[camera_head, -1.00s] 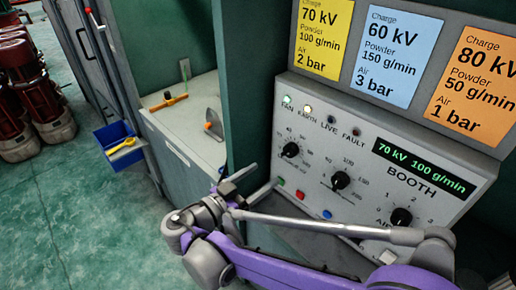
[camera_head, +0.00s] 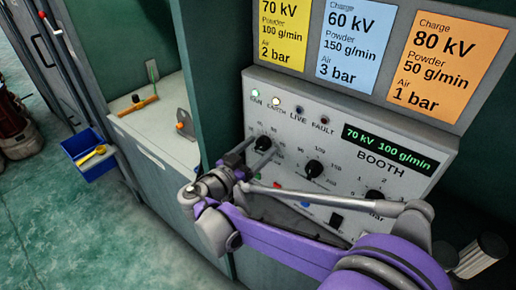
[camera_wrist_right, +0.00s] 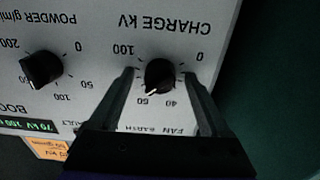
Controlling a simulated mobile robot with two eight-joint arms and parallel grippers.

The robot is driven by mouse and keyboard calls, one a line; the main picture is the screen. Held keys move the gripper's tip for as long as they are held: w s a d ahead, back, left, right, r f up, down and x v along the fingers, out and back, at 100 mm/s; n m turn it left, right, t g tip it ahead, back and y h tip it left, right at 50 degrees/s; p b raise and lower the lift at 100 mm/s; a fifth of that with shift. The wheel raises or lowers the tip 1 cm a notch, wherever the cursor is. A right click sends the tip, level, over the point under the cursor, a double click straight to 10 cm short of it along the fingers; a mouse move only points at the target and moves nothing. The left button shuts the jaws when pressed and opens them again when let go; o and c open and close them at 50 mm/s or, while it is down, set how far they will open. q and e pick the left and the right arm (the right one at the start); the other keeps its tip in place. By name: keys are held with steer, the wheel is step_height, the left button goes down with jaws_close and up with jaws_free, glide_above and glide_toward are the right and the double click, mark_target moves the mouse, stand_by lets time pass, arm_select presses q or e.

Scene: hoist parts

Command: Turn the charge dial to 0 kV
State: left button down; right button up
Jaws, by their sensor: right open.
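The charge dial is a black knob (camera_head: 263,143) at the left of the booth panel (camera_head: 345,190). In the right wrist view the knob (camera_wrist_right: 160,75) appears upside down under the label CHARGE kV, its white pointer mark towards the lower left, near the 60 label. My right gripper (camera_head: 251,157) is open in front of the dial. In the right wrist view its fingers (camera_wrist_right: 160,88) lie on either side of the knob, with gaps visible; contact is not evident. The display (camera_head: 390,149) reads 70 kV 100 g/min. My left gripper is not in view.
The powder dial (camera_head: 314,169) is right of the charge dial, and the air dial (camera_head: 374,197) is farther right. Coloured buttons sit below, near my arm. Yellow, blue and orange cards (camera_head: 355,45) hang above. A blue bin (camera_head: 90,155) is at left.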

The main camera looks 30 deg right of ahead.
jaws_close()
stand_by(0.4)
